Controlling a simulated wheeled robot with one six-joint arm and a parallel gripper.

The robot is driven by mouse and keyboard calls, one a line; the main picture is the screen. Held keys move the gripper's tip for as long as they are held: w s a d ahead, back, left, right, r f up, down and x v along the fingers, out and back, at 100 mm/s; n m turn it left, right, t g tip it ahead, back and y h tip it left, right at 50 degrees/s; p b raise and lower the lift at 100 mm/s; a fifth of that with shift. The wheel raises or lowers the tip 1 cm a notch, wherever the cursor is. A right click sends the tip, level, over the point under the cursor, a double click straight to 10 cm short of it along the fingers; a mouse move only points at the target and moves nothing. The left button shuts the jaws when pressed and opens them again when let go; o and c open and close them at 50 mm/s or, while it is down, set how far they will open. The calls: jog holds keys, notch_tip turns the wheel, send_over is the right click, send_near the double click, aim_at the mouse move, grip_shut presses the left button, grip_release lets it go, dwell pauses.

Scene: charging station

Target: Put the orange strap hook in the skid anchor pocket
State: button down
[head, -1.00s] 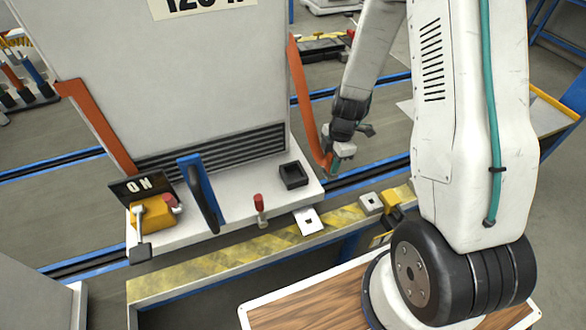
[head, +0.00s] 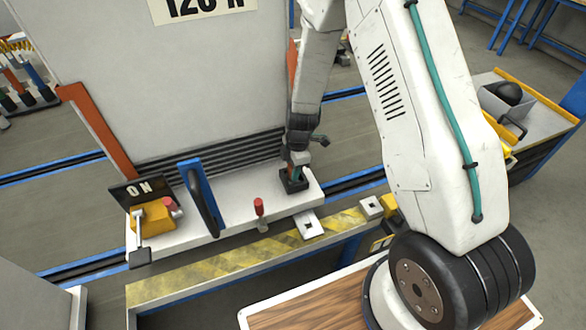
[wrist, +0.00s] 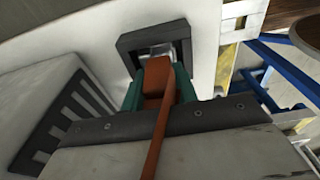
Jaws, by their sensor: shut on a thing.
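The orange strap hook (wrist: 157,82) is between the two teal fingers of my gripper (wrist: 159,90) in the wrist view, and its orange strap runs back over the gripper body. A grey metal tip (wrist: 161,50) shows at the hook's front end, within the outline of the pocket opening. The skid anchor pocket (wrist: 127,48) is a dark square frame on the pale skid ledge. In the head view my gripper (head: 295,172) is shut and directly over the dark pocket (head: 290,187). The hook is mostly hidden there. I cannot tell how deep the tip sits.
On the ledge (head: 232,215) left of the pocket stand a red-topped pin (head: 259,208), a blue handle (head: 200,195) and a yellow switch block (head: 152,217) with an ON sign. A tall grey cabinet (head: 180,80) rises behind. A yellow striped beam (head: 240,258) runs in front.

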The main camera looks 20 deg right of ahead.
jog(key=c, duration=1.1)
grip_release()
jog(key=shift+f, duration=0.1)
jog(key=s+d+r+m, duration=0.1)
jog(key=s+r+m, duration=0.1)
jog(key=r, duration=1)
jog(key=s+r+m, duration=0.2)
jog(key=r, duration=0.9)
jog(key=s+r+m, duration=0.4)
jog(key=s+r, duration=0.1)
jog(key=s, duration=0.3)
jog(key=s+d+r+m+h, duration=0.1)
jog(key=s+r+m, duration=0.4)
jog(key=s, duration=0.4)
jog(key=s+d+r+m+t, duration=0.1)
jog(key=s+r+m, duration=0.4)
jog(key=s, duration=0.4)
jog(key=shift+s+d+r, duration=0.1)
jog(key=shift+d+r, duration=0.05)
jog(key=shift+r, duration=0.7)
